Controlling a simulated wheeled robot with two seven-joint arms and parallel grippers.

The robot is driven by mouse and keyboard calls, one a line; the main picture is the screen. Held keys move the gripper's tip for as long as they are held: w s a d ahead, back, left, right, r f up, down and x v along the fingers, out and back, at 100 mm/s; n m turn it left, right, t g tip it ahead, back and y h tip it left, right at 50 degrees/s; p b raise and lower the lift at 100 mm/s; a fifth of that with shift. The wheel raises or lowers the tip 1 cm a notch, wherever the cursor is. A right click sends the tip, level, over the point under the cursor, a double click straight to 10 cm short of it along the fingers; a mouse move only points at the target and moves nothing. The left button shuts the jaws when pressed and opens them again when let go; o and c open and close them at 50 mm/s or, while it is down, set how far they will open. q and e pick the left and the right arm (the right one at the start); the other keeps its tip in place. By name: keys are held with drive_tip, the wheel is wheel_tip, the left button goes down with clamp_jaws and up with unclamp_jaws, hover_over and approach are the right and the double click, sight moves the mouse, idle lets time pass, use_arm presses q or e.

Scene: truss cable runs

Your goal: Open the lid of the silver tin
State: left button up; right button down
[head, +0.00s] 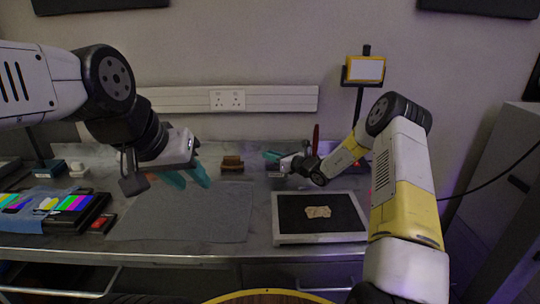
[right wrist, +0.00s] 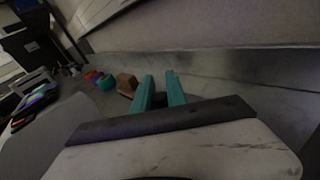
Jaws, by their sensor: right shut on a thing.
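My right gripper (head: 271,156) reaches in from the right, low over the back of the bench, with its teal fingers pointing left. A small greyish thing, likely the silver tin (head: 274,171), sits just below the fingers and is mostly hidden. In the right wrist view the two fingers (right wrist: 160,88) stand a little apart with a small dark part between them, likely the tin's lid. I cannot tell how far the lid is raised. My left gripper (head: 187,178) is open and empty above the grey mat (head: 195,215).
A brown block (head: 232,163) stands left of the right gripper and shows in the right wrist view (right wrist: 126,84). A black-topped tray (head: 290,212) holds a beige piece (head: 317,212). A colour-striped device (head: 55,205) lies at left. A lamp (head: 364,70) stands behind.

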drive_tip(key=shift+w+d+r+m+g+h, duration=0.1)
drive_tip(key=shift+w+r+m+g+h, duration=0.25)
drive_tip(key=shift+w+m+g, duration=0.3)
drive_tip(key=shift+w+r+m+g+h, duration=0.2)
drive_tip(key=shift+w+m+g+h, duration=0.25)
drive_tip(key=shift+m+g, duration=0.4)
